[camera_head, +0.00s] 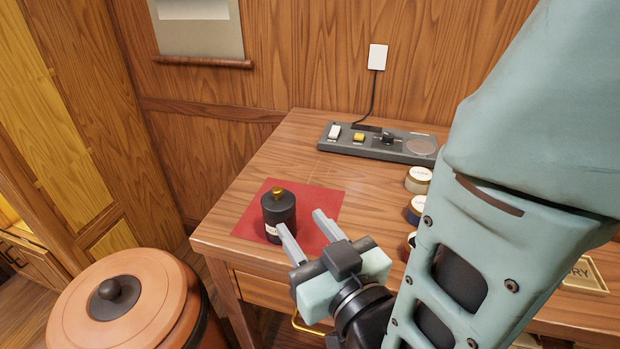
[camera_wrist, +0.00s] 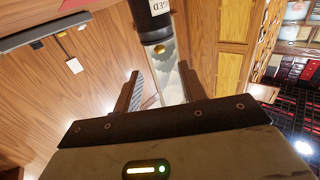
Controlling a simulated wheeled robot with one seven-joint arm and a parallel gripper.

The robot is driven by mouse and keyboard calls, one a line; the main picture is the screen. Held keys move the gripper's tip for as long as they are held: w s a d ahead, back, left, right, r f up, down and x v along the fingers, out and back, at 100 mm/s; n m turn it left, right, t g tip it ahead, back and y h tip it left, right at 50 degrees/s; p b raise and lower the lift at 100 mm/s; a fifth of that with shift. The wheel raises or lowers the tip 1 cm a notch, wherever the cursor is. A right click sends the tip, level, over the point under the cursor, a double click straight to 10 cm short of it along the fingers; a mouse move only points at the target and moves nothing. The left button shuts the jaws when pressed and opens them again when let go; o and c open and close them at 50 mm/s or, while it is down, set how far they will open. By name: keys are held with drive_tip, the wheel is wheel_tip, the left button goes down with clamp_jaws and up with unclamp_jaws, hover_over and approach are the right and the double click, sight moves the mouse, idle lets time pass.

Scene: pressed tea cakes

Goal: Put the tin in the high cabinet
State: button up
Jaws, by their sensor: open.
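The tin (camera_head: 279,209) is a dark cylinder with a gold knob on its lid and a pale label low on its side. It stands upright on a red mat (camera_head: 320,200) near the left corner of the wooden table. My gripper (camera_head: 298,220) is open and empty, its two fingers pointing toward the tin. In the wrist view the tin (camera_wrist: 149,20) lies just beyond the fingertips (camera_wrist: 158,72), with part of it cut off by the frame edge. I cannot clearly identify the high cabinet in either view.
A grey control panel (camera_head: 345,143) lies at the table's back. Several small jars (camera_head: 419,180) stand to the right, partly hidden by my arm. A large lidded orange-brown container (camera_head: 150,300) stands left of the table. Yellow wooden panels (camera_head: 60,140) rise at far left.

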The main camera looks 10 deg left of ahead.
sight(280, 194)
drive_tip(key=p+x, duration=0.1)
drive_tip(key=x, duration=0.2)
drive_tip(key=shift+w+a+r, duration=0.15)
drive_tip(key=shift+w+a, duration=0.1)
drive_tip(key=shift+p+x, duration=1)
drive_tip(key=shift+x, duration=2.25)
clamp_jaws()
